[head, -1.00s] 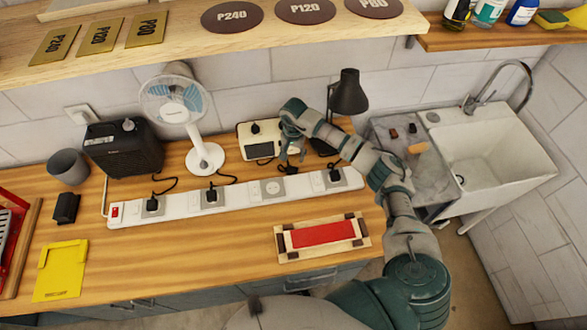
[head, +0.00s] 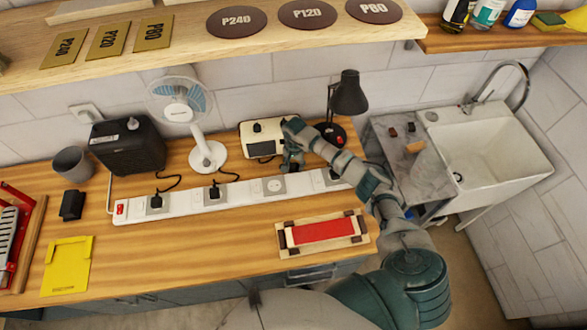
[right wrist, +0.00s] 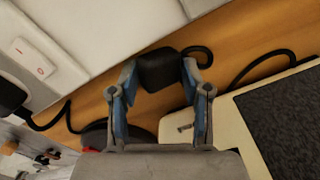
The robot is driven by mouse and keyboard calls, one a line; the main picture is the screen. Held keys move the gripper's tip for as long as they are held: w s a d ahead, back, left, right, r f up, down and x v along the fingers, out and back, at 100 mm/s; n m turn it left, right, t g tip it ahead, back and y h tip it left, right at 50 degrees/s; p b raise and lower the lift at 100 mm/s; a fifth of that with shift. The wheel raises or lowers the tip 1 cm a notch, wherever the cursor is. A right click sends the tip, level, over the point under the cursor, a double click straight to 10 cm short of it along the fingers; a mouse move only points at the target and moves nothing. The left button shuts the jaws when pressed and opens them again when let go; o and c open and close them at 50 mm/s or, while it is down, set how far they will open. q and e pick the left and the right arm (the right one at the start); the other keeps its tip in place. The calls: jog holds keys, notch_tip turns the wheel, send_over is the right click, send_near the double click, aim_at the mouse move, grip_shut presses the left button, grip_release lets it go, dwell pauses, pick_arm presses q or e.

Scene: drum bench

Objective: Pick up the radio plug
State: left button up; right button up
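The radio (head: 262,138) is a cream box with a dark front, at the back of the bench by the wall. It also shows at the right of the right wrist view (right wrist: 235,130). A black plug (right wrist: 160,68) with a black cord lies on the wood beside the white power strip (right wrist: 95,45). My right gripper (right wrist: 160,80) points down with its blue-padded fingers apart, one on each side of this plug. I cannot tell whether they touch it. My left gripper is out of view.
The power strip (head: 242,193) holds several black plugs; one socket is empty. A fan (head: 205,155) stands left of the radio and a black lamp (head: 348,95) to its right. A red-topped wooden block (head: 322,232) lies in front.

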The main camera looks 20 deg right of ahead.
aim_at(294, 165)
jog(key=shift+f, duration=0.1)
jog(key=c, duration=0.5)
jog(key=shift+o, duration=0.2)
jog(key=shift+r, duration=0.4)
jog(key=r, duration=0.1)
jog(key=r+p, duration=0.2)
jog(key=shift+s+r, duration=0.1)
jog(key=shift+s, duration=0.15)
jog(key=s+a, duration=0.1)
jog(key=s, duration=0.4)
jog(key=s+a, duration=0.2)
jog(key=s, duration=0.3)
jog(key=s+a+r, duration=0.1)
jog(key=s, duration=0.4)
jog(key=shift+a, duration=0.2)
jog(key=shift+w, duration=0.1)
